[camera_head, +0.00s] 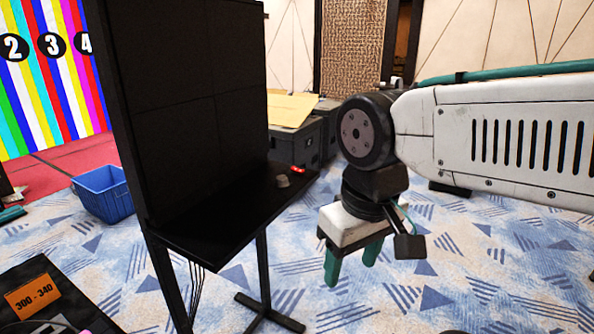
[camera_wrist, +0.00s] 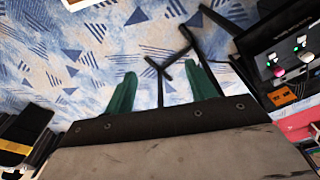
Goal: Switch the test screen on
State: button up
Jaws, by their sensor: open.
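The test screen (camera_head: 190,80) is a tall black panel on a thin black stand, and its face is dark. A narrow black shelf (camera_head: 225,220) juts from its lower edge. On the shelf are a small grey knob-like piece (camera_head: 283,181) and a small red piece (camera_head: 298,169), perhaps a switch. My gripper (camera_head: 350,272) has two green fingers pointing down, right of the shelf and apart from it. In the wrist view my gripper (camera_wrist: 160,84) is open and empty over the carpet, with dark stand legs beyond the fingers.
A colour-bar wall (camera_head: 52,75) with numbers stands at the far left. A blue crate (camera_head: 105,195) sits on the floor. Black cases (camera_head: 310,130) stand behind the screen. A black case with an orange label (camera_head: 33,294) lies front left. Carpet right of the stand is mostly clear.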

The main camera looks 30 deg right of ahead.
grip_shut()
dwell(1.4)
